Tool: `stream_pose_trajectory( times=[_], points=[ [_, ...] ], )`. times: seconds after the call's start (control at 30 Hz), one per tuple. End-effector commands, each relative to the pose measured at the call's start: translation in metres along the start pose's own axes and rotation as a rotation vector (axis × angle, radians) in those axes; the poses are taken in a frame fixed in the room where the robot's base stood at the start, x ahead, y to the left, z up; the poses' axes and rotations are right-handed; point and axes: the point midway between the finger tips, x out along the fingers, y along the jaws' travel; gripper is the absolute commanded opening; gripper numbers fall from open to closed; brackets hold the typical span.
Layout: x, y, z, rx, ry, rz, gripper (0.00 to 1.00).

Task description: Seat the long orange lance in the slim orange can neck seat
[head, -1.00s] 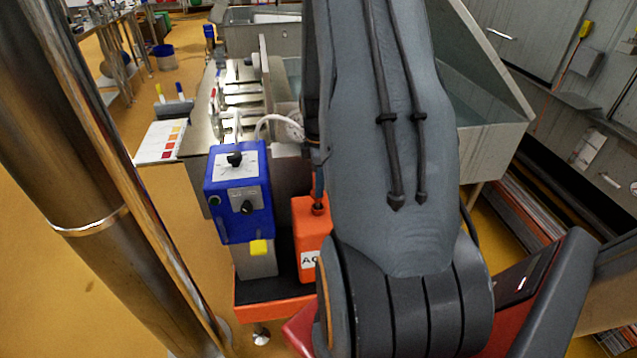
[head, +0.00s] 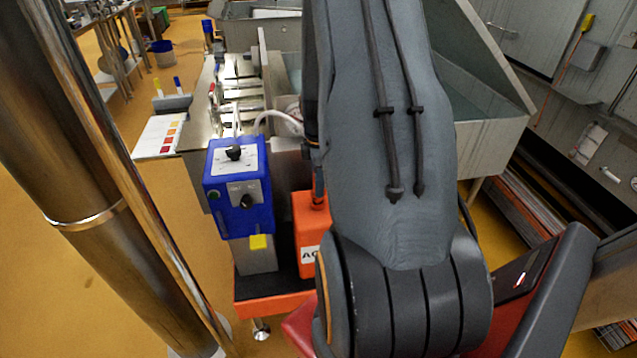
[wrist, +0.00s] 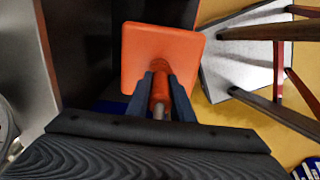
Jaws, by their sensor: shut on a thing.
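The slim orange can (head: 306,230) stands upright beside the blue unit in the head view, its right part hidden behind my arm. In the wrist view its square top (wrist: 195,50) lies just beyond my fingertips. My gripper (wrist: 161,78) is shut on the orange lance (wrist: 160,92), one dark finger on each side. The lance is over the can's neck, in line with it as seen from the wrist. I cannot tell how deep it sits, or whether it is fully seated. In the head view my arm hides the gripper and most of the lance.
The blue control unit (head: 239,188) stands close left of the can. Both are over an orange-edged tray (head: 262,307). A steel bench (head: 205,110) with several fittings and a steel vat (head: 490,145) lie behind. Yellow floor is open at left.

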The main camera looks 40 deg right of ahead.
Motion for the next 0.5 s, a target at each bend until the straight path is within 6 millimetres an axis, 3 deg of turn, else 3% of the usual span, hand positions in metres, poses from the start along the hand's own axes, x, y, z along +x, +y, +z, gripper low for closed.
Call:
stream_pose_trajectory(
  times=[0.5],
  points=[
    [0.012, 0.0, 0.0, 0.0, 0.0, 0.0, 0.0]
  ],
)
